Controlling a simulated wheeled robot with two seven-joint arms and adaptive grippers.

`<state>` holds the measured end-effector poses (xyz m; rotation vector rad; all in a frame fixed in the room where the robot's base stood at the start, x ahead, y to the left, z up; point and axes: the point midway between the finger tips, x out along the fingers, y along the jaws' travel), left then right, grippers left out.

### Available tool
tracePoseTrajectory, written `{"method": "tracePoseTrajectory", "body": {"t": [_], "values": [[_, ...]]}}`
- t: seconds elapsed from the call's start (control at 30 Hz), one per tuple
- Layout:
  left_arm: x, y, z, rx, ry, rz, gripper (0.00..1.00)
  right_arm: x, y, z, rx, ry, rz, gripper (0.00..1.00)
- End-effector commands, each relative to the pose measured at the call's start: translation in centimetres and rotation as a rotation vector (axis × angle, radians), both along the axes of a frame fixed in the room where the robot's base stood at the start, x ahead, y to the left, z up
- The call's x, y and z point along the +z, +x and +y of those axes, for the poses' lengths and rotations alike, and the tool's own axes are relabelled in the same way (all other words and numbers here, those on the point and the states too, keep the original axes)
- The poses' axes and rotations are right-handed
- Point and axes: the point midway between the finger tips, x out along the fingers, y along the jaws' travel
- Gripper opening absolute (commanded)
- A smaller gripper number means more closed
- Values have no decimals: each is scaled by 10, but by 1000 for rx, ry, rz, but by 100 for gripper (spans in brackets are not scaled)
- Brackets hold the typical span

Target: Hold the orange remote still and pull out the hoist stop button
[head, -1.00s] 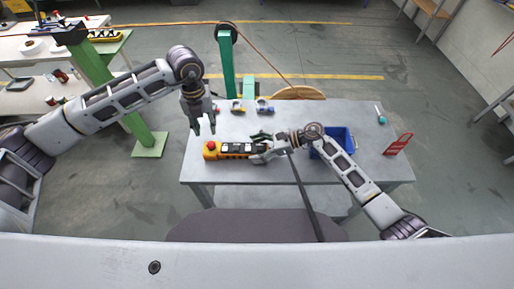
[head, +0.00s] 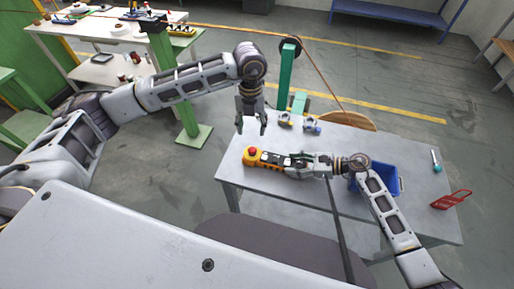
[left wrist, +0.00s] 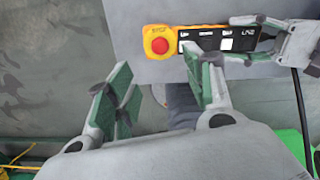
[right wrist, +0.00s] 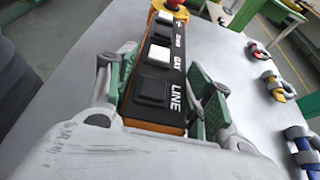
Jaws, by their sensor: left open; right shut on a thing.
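The orange remote (head: 272,159) lies on the grey table, its black button face up, with labels and white and black keys. Its red stop button (head: 253,150) is at the left end; it also shows in the left wrist view (left wrist: 160,46). My right gripper (head: 296,163) is shut on the remote's right end, with green pads on both sides in the right wrist view (right wrist: 165,90). My left gripper (head: 251,131) is open and empty, pointing down above the table's back left edge, near the red button but apart from it. Whether the button is pressed in cannot be told.
A blue bin (head: 385,180) stands right of my right gripper. A red stand (head: 452,200) and a teal-ended tool (head: 436,163) are at the table's right. The grey table (head: 290,190) is clear in front.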

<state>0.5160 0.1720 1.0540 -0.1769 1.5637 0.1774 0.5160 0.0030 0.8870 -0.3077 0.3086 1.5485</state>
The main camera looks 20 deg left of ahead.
Motion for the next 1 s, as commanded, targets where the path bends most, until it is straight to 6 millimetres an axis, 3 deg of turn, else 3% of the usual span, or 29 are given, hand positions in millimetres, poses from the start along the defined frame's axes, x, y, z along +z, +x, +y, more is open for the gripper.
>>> {"method": "tracePoseTrajectory", "body": {"t": [0.47, 1.0], "values": [[-9, 0, 0, -1, -1, 1, 53, 0, 0, 0, -1, -1, 0, 12], [-73, 0, 0, 1, 1, 2, 53, 0, 0, 0, -1, 0, 0, 12]]}}
